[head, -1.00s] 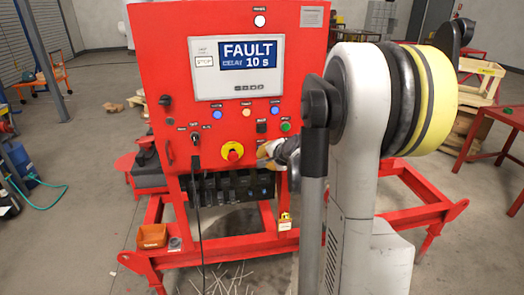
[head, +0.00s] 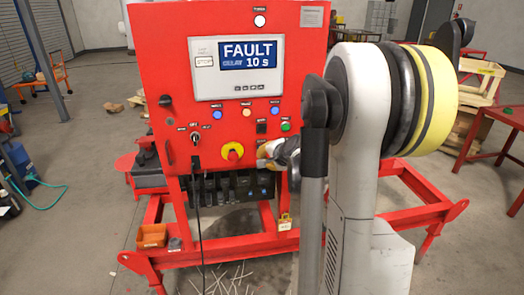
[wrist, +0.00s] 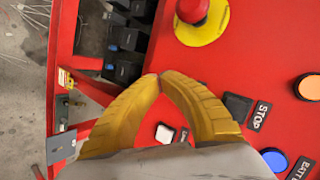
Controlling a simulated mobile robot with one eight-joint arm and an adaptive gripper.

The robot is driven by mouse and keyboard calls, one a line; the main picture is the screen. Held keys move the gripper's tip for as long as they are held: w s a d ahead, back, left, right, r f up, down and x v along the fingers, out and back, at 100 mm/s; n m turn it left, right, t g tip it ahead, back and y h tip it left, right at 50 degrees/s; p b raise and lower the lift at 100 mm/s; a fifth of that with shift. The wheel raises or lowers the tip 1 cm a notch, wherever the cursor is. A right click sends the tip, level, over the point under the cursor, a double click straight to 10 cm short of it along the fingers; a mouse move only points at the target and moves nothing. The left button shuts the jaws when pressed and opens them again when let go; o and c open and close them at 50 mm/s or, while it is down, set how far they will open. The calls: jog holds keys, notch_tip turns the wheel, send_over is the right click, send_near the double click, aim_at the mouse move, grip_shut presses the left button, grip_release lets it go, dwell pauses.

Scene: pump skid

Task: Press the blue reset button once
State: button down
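Two blue buttons sit on the red panel in the head view: a left one (head: 217,115) and a right one (head: 275,112). Their labels are too small to read there. The wrist view shows one blue button (wrist: 274,160) at lower right, beside a label starting "BATT". The display (head: 247,54) reads "FAULT" and "DELAY 10 s". My gripper (head: 262,155) is beside the red emergency stop, below the button row. In the wrist view, the yellow fingers of my gripper (wrist: 155,77) meet at the tips, with nothing between them. They are apart from the blue button.
The red emergency stop (head: 232,152) on its yellow disc is close to the fingertips. An amber button (head: 247,113) sits between the blue ones. A black switch (head: 262,127) and a green button (head: 285,126) are below. A dark cable (head: 198,215) hangs at left.

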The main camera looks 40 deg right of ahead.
jog(key=shift+w, duration=0.1)
jog(key=shift+w+d, duration=0.25)
jog(key=shift+w+d, duration=0.2)
jog(key=shift+w, duration=0.2)
dwell(0.8)
jog(key=shift+s+a, duration=0.45)
jog(key=shift+s, duration=0.3)
jog(key=s+a, duration=0.1)
jog(key=s, duration=0.2)
jog(key=s+a, duration=0.1)
jog(key=shift+s+a, duration=0.15)
jog(key=shift+a, duration=0.15)
dwell(0.3)
dwell(0.6)
